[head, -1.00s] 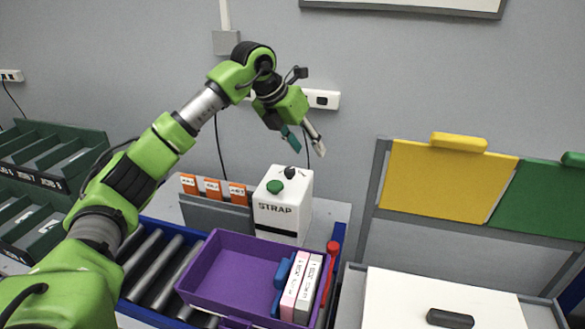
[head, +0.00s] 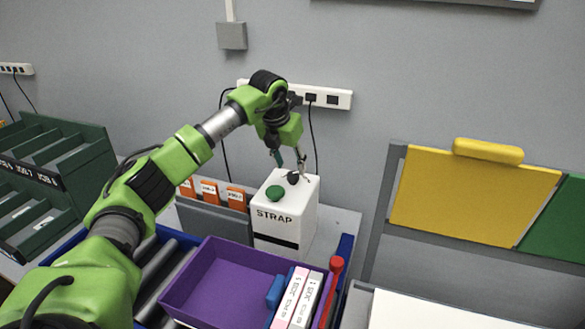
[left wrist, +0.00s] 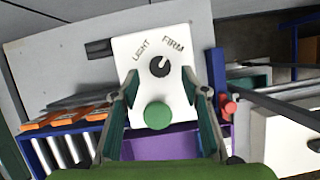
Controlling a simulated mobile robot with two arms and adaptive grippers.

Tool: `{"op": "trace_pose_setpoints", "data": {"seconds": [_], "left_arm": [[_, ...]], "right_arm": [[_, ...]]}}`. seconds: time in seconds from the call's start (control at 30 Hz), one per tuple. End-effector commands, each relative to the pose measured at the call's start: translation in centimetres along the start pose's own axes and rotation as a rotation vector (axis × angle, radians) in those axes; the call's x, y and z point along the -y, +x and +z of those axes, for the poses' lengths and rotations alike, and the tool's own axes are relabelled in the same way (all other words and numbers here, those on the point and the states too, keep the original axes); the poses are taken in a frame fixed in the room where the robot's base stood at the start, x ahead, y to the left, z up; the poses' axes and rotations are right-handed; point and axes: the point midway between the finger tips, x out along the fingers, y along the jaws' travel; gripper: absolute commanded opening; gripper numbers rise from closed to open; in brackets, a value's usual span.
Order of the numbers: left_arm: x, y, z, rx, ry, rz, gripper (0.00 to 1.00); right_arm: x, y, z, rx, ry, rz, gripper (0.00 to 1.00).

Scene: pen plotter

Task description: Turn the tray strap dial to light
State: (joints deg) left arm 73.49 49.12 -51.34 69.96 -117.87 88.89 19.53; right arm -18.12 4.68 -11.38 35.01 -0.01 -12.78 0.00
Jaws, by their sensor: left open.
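The white strap box (head: 285,222), marked STRAP, stands behind the purple tray. On its top are a black dial (head: 293,177) and a green button (head: 274,193). In the left wrist view the dial (left wrist: 160,67) has a white mark that points up and right, toward the word FIRM; LIGHT is printed to the left. My left gripper (head: 291,162) is open and points down just above the dial. In the left wrist view its fingers (left wrist: 160,87) stand apart on either side of the box top, with nothing between them gripped. My right gripper is out of view.
The purple tray (head: 178,285) holds white and pink boxes and a blue item. A red-topped handle (head: 337,264) stands right of it. Orange cards (head: 209,191) stand left of the strap box. A power strip (head: 332,98) is on the wall behind.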

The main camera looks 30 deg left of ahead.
Motion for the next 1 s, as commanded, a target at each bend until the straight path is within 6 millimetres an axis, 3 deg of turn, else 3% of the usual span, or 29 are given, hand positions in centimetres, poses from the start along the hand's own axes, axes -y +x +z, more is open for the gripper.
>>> {"op": "trace_pose_setpoints", "data": {"seconds": [0.23, 0.63, 0.8, 1.0], "left_arm": [[0.0, 3.3, 0.0, 0.000, -0.001, -0.001, 0.41], [0.0, 4.2, 0.0, 0.002, 0.000, 0.000, 0.41], [0.0, 4.2, 0.0, 0.002, 0.000, 0.000, 0.03], [0.0, 4.2, 0.0, 0.002, -0.003, 0.001, 0.03]], "right_arm": [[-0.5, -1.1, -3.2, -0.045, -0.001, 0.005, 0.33], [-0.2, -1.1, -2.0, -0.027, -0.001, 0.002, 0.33], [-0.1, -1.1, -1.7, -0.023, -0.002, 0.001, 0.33], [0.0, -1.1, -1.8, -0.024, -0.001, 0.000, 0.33]]}}
